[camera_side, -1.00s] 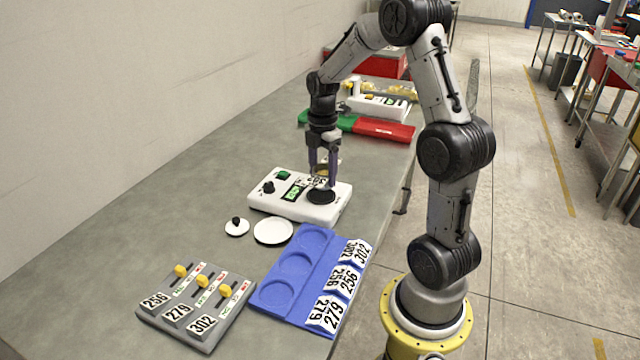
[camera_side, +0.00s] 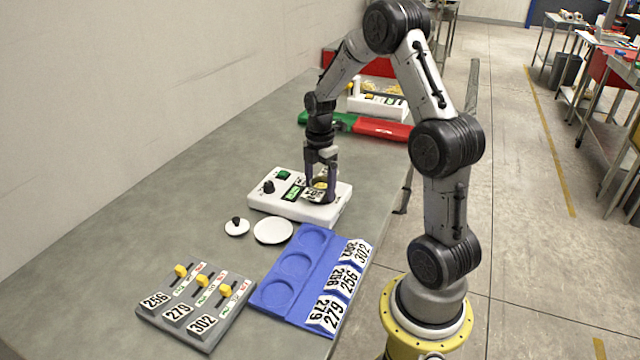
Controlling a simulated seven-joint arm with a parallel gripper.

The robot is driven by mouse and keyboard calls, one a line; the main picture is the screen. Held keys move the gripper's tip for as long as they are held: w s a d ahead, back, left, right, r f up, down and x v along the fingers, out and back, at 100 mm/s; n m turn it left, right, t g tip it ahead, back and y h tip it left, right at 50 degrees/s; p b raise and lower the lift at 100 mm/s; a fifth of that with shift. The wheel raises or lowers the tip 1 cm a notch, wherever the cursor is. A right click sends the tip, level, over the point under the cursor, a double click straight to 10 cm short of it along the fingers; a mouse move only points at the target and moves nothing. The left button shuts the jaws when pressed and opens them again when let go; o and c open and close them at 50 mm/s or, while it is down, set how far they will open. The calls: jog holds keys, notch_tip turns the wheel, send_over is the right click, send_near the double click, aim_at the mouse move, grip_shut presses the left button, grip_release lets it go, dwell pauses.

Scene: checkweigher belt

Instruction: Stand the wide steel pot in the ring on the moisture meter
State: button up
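The moisture meter (camera_side: 275,203) is a white box with a black knob, a green button and a small lit green display. The wide steel pot (camera_side: 320,191) is small in view, with yellowish contents and a white number label whose digits I cannot read surely. It is at the right part of the meter's top, over the dark round ring area. My gripper (camera_side: 321,184) points down with its fingers on either side of the pot, shut on it. The pot and fingers hide most of the ring, so I cannot tell whether the pot is seated in it.
A blue tray (camera_side: 268,306) with round recesses and number tags lies in front. A grey slider panel (camera_side: 190,345), a white dish (camera_side: 273,231) and a small knobbed lid (camera_side: 236,228) are left of it. Green (camera_side: 343,122) and red (camera_side: 381,131) bins stand behind the meter.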

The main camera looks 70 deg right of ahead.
jog(key=shift+o, duration=0.6)
notch_tip(320, 180, up, 12)
jog(key=s+a+r+m+t, duration=0.1)
jog(key=s+a+r+m, duration=0.15)
jog(key=a, duration=0.35)
jog(key=s+a+r+m+t, duration=0.1)
jog(key=s+a+r+m, duration=0.2)
jog(key=a, duration=0.4)
jog(key=s+a+m+t, duration=0.3)
jog(key=s+a+m, duration=0.5)
jog(key=s+a, duration=0.1)
jog(key=shift+s+a+f+t, duration=0.2)
jog(key=shift+s+a+t, duration=0.15)
jog(key=shift+a, duration=0.2)
